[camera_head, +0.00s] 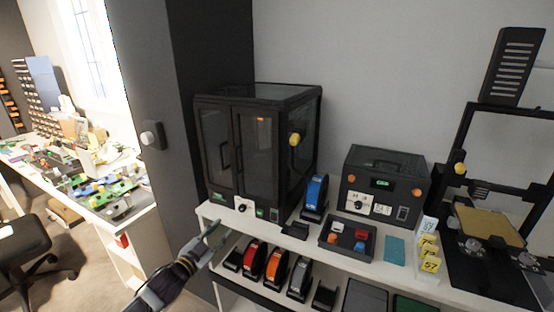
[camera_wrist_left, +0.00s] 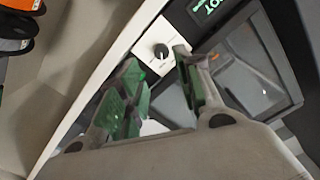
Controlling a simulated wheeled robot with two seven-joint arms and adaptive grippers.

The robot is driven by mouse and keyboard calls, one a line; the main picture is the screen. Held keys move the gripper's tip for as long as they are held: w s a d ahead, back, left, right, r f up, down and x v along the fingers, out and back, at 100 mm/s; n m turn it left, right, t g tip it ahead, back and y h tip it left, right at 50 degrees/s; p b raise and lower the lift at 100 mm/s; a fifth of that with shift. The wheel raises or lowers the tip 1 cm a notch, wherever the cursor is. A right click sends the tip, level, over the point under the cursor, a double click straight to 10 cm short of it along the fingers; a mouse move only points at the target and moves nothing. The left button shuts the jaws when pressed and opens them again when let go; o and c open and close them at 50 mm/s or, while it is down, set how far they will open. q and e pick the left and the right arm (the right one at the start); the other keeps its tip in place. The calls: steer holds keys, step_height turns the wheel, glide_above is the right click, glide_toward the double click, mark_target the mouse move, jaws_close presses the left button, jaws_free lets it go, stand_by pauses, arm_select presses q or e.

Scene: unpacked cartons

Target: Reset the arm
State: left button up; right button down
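My left gripper (camera_head: 208,236) reaches in from the lower left in the head view, close to the left front edge of the white shelf (camera_head: 335,239), below the black cabinet with glass doors (camera_head: 250,150). In the left wrist view its two green-padded fingers (camera_wrist_left: 156,66) stand apart with nothing held between them. A white panel with a dark knob (camera_wrist_left: 161,51) shows beyond the fingertips. I cannot tell whether the fingers touch the shelf edge. My right gripper is in neither view.
On the shelf stand a blue spool (camera_head: 315,193), a tray of small parts (camera_head: 347,237), a dark control box (camera_head: 384,184) and a 3D printer (camera_head: 490,225). Several spools (camera_head: 276,268) sit on the lower shelf. A cluttered workbench (camera_head: 80,165) and chair (camera_head: 25,245) are left; floor between is free.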

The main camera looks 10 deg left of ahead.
arm_select(q)
steer(key=a+f+n+g+y, duration=0.1)
steer(key=a+f+g+y, duration=0.15)
steer(key=a+f, duration=0.6)
steer(key=a+f+n+g+y, duration=0.1)
steer(key=a+f+y, duration=0.35)
steer(key=f, duration=0.75)
steer(key=s+a+f+n+g, duration=0.1)
steer(key=s+a+f+g, duration=0.1)
steer(key=s+a+f, duration=0.35)
steer(key=s+a+f+n+g, duration=0.1)
steer(key=s+a+f, duration=0.15)
steer(key=f, duration=0.65)
steer(key=s+a+f+n+g, duration=0.1)
steer(key=s+a+f+g, duration=0.15)
steer(key=s+f, duration=0.4)
steer(key=s+d+f+n+g+y, duration=0.1)
steer(key=s+f+g, duration=0.1)
steer(key=s+f, duration=0.85)
steer(key=s+d+f+n+g, duration=0.1)
steer(key=s+d+f+g, duration=0.1)
steer(key=s+f, duration=0.85)
steer(key=s+d+f+g+h, duration=0.1)
steer(key=s+d+f+g, duration=0.1)
steer(key=s+d, duration=1.1)
steer(key=s+f, duration=0.1)
steer(key=s, duration=0.3)
steer(key=shift+s+d, duration=0.15)
steer(key=shift+d, duration=0.1)
